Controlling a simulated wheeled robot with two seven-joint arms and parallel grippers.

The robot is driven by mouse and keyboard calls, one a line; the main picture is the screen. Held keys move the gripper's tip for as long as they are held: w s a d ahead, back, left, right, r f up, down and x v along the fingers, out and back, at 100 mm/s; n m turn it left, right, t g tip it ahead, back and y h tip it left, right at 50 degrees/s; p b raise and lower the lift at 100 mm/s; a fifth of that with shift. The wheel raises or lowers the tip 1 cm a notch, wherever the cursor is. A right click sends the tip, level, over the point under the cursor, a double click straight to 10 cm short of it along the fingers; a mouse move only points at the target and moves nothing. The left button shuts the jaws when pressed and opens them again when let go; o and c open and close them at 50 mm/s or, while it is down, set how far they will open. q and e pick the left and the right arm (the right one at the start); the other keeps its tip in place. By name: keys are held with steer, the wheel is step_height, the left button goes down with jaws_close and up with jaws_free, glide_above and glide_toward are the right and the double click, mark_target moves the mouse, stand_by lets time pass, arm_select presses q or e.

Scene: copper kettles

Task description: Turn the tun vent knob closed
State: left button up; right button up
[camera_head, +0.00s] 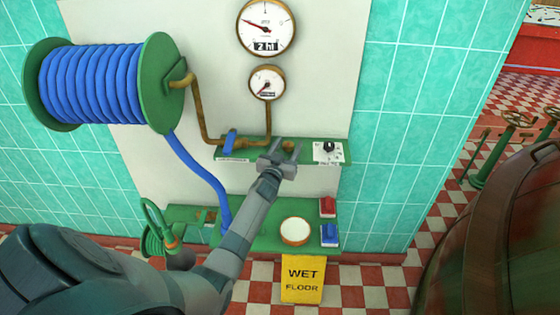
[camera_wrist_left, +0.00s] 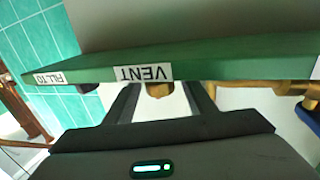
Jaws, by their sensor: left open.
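The green shelf (camera_head: 240,154) on the wall carries a brass pipe fitting. In the left wrist view the shelf edge (camera_wrist_left: 225,69) bears an upside-down VENT label (camera_wrist_left: 143,73). Beside that label a small brass piece, seemingly the vent knob (camera_wrist_left: 160,90), shows between my fingers. Most of it is hidden by the shelf, so its turn cannot be read. My left gripper (camera_head: 281,155) is open at the shelf's front; its fingers stand on either side of the brass piece, and contact cannot be told. My right gripper is out of view.
A black dial knob (camera_head: 328,147) on a white plate sits right of my gripper. A blue-handled valve (camera_head: 230,141) is left. Two gauges (camera_head: 266,26) (camera_head: 267,82) hang above. A lower green shelf (camera_head: 265,238) holds red and blue switches. A blue hose reel (camera_head: 95,85) is at left.

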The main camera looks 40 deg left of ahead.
arm_select(q)
steer(key=shift+s+d+f, duration=0.1)
steer(key=shift+s, duration=0.45)
steer(key=b+v, duration=0.3)
steer(key=v, duration=1.3)
steer(key=shift+b, duration=0.35)
steer(key=s+d+f+m+g+h+b, duration=0.1)
steer(key=s+d+f+g, duration=0.3)
steer(key=f, duration=1)
steer(key=s+d+f+m+g+h+b, duration=0.15)
steer(key=s+f, duration=0.45)
steer(key=f, duration=0.8)
steer(key=s+d+f+g+h+b, duration=0.1)
steer(key=s+d+f+g, duration=0.3)
steer(key=f, duration=1)
steer(key=s+d+f+m+g+h+b, duration=0.1)
steer(key=s+d+f+g, duration=0.15)
steer(key=s+f, duration=0.7)
steer(key=s+d+f+m+g, duration=0.1)
steer(key=s+d+f, duration=0.2)
steer(key=s+f, duration=0.65)
steer(key=s+d+f+g, duration=0.1)
steer(key=s+f, duration=0.1)
steer(key=s, duration=0.9)
steer(key=s+d+f+m+g+b, duration=0.1)
steer(key=s+f+g, duration=0.1)
steer(key=s, duration=0.9)
steer(key=shift+s+d+f, duration=0.15)
steer(key=shift+d+f, duration=0.1)
steer(key=shift+d, duration=0.15)
